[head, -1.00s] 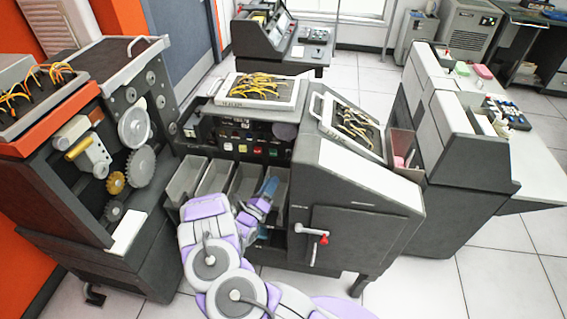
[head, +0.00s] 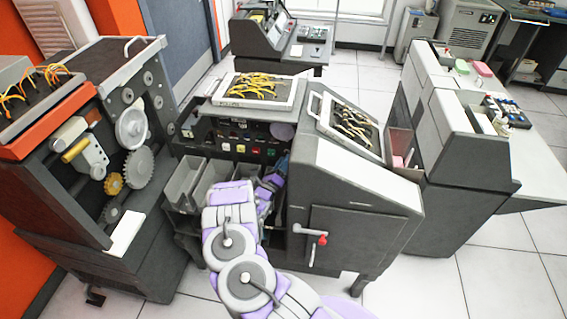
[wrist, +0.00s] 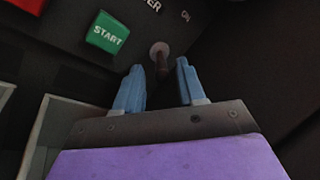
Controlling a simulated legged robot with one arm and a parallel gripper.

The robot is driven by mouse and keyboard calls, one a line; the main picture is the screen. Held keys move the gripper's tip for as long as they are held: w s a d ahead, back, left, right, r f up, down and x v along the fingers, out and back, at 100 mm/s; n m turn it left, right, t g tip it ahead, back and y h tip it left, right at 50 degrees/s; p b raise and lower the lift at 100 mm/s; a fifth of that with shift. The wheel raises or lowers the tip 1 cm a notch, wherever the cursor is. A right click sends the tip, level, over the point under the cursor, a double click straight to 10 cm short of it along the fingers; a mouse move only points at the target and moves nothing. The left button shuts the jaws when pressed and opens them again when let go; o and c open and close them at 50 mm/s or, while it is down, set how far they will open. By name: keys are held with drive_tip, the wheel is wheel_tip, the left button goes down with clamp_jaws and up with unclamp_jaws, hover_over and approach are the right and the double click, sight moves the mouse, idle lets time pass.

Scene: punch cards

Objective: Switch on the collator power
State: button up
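The collator (head: 365,183) is the grey machine in the middle of the head view, with a dark control panel under its top. In the wrist view, a small toggle switch (wrist: 160,56) with a round base and dark lever stands on the panel, near lettering ending in "ER" and the word "ON". My gripper (wrist: 160,75) is open, its two blue fingers on either side of the lever, with gaps visible. In the head view my gripper (head: 282,168) is at the right end of the panel, and the switch is hard to make out there.
A green START button (wrist: 108,32) is left of the switch, close to my left finger. A dark side wall (wrist: 250,70) rises on the right. Open card bins (head: 185,182) lie below the panel. A wiring board (head: 258,90) rests on top.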

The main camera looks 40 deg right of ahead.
drive_tip(key=shift+a+r, duration=0.1)
drive_tip(key=shift+a, duration=0.25)
drive_tip(key=c, duration=0.4)
clamp_jaws()
drive_tip(key=shift+s+r+y, duration=0.1)
drive_tip(key=shift+s+y, duration=0.05)
drive_tip(key=shift+y, duration=0.15)
idle(0.5)
drive_tip(key=shift+r, duration=0.1)
drive_tip(key=r+n+g+y+p, duration=0.1)
drive_tip(key=y, duration=0.1)
drive_tip(key=r+g+y+p, duration=0.1)
drive_tip(key=y+p, duration=0.1)
drive_tip(key=y, duration=0.1)
drive_tip(key=r+n+g+y+p, duration=0.1)
drive_tip(key=r+g+y+p, duration=0.1)
drive_tip(key=shift+w+d+n+y, duration=0.2)
drive_tip(key=shift+n+y, duration=0.1)
drive_tip(key=shift+y, duration=0.1)
drive_tip(key=shift+w+d+r+g+y+p, duration=0.1)
drive_tip(key=shift+g+y+p, duration=0.35)
drive_tip(key=shift+p, duration=0.8)
